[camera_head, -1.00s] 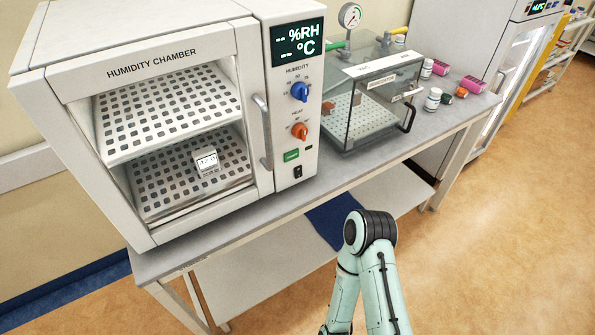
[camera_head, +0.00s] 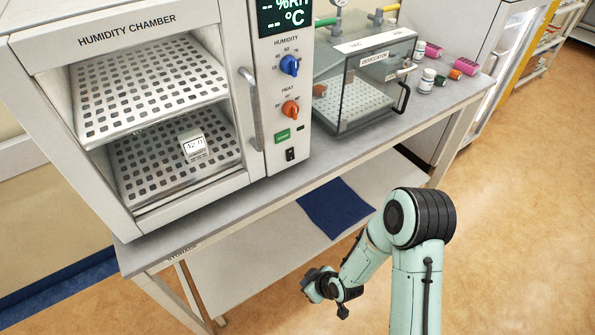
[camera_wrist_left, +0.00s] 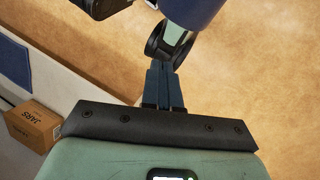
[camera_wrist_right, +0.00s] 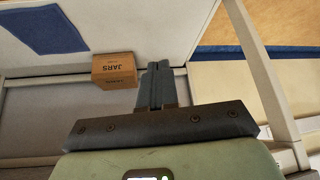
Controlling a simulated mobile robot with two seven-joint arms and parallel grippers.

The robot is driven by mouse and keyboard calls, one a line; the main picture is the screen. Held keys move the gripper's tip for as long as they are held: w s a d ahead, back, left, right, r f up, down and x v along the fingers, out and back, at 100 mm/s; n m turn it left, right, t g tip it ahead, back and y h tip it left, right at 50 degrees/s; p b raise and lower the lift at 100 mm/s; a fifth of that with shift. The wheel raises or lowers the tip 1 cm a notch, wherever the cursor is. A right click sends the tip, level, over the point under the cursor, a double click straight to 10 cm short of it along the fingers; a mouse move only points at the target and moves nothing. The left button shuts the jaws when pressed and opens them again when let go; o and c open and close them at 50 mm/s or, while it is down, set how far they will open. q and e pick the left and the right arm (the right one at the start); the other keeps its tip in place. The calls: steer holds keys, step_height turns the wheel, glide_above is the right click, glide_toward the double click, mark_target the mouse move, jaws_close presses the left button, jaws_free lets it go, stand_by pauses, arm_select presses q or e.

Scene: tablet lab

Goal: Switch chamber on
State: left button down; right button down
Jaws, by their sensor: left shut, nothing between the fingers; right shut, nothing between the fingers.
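The white humidity chamber (camera_head: 130,35) stands on the bench at left, with its handled door (camera_head: 251,105) seemingly closed. Its display (camera_head: 286,16) shows dashes before %RH and °C. Below are a blue humidity knob (camera_head: 289,66), an orange heat knob (camera_head: 290,109), a green button (camera_head: 283,137) and a black rocker switch (camera_head: 290,154). My right gripper (camera_wrist_right: 154,75) is shut and empty; in the head view its wrist is low, in front of the bench and below the switch. My left gripper (camera_wrist_left: 160,78) is shut and empty, outside the head view.
A small white meter (camera_head: 194,146) sits on the chamber's lower shelf. A glass desiccator (camera_head: 365,85) and several small bottles stand right of the chamber. A blue cloth (camera_head: 337,207) lies on the lower shelf, and a JARS box (camera_wrist_right: 114,70) shows in both wrist views.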

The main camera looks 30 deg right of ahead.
mark_target(291, 159)
steer(key=w+d+r+n+t+h+b, duration=0.1)
steer(key=w+d+r+n+t+b, duration=0.2)
steer(key=r, duration=0.5)
steer(key=w+d+r+n+t+b, duration=0.1)
steer(key=w+d+r+n+t, duration=0.3)
steer(key=r, duration=0.3)
step_height(291, 159, up, 15)
steer(key=d+n+t+b, duration=0.2)
steer(key=n+t, duration=0.1)
steer(key=n, duration=0.5)
steer(key=shift+s+t, duration=0.3)
steer(key=shift+w+f, duration=0.1)
steer(key=shift+f, duration=0.05)
steer(key=w, duration=0.4)
steer(key=w+f, duration=0.1)
steer(key=w, duration=0.4)
steer(key=w+a, duration=0.1)
steer(key=w, duration=0.3)
steer(key=shift+w+f, duration=0.35)
